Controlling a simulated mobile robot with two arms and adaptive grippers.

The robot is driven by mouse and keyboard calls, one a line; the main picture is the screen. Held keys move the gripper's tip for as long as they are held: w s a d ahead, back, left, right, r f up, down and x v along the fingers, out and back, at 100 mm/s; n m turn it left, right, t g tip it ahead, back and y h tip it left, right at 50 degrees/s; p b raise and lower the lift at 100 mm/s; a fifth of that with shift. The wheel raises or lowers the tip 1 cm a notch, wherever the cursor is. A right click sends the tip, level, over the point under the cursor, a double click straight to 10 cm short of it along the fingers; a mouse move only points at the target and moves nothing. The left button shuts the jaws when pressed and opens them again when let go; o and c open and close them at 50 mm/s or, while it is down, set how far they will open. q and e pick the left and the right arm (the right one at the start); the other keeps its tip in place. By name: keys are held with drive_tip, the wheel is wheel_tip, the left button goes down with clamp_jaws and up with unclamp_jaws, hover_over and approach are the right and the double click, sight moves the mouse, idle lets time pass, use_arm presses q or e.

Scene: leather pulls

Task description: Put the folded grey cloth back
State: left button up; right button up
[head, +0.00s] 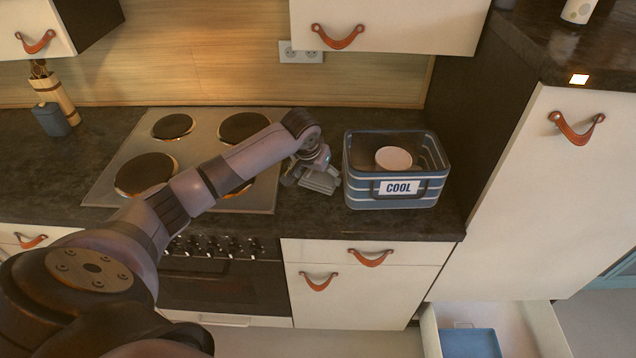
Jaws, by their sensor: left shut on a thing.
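My left arm reaches in from the lower left across the stove, and its gripper (310,172) is low over the worktop, just left of the blue striped crate. The gripper is shut on a small flat grey piece that looks like the folded grey cloth (321,183). The fingers and wrist hide part of it. I cannot tell whether the cloth touches the worktop. My right gripper is not in view.
The crate (404,201) labelled COOL holds a round white thing (393,158). The stove (215,145) fills the counter to the left. An open drawer (517,325) at the lower right holds a blue thing (470,343). A dark worktop strip (290,225) in front is clear.

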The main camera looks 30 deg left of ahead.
sight(316, 180)
use_arm(q)
wheel_tip(316, 180, down, 4)
drive_tip(key=shift+s+r+p, duration=0.1)
drive_tip(key=shift+r+p, duration=0.1)
drive_tip(key=shift+p, duration=0.1)
drive_tip(key=shift+f, duration=0.4)
drive_tip(key=o, duration=1)
drive_tip(key=shift+f, duration=0.1)
drive_tip(key=shift+c, duration=0.2)
drive_tip(key=b+v, duration=0.1)
drive_tip(key=v, duration=1.1)
drive_tip(key=shift+r+b, duration=0.25)
drive_tip(key=shift+b, duration=0.05)
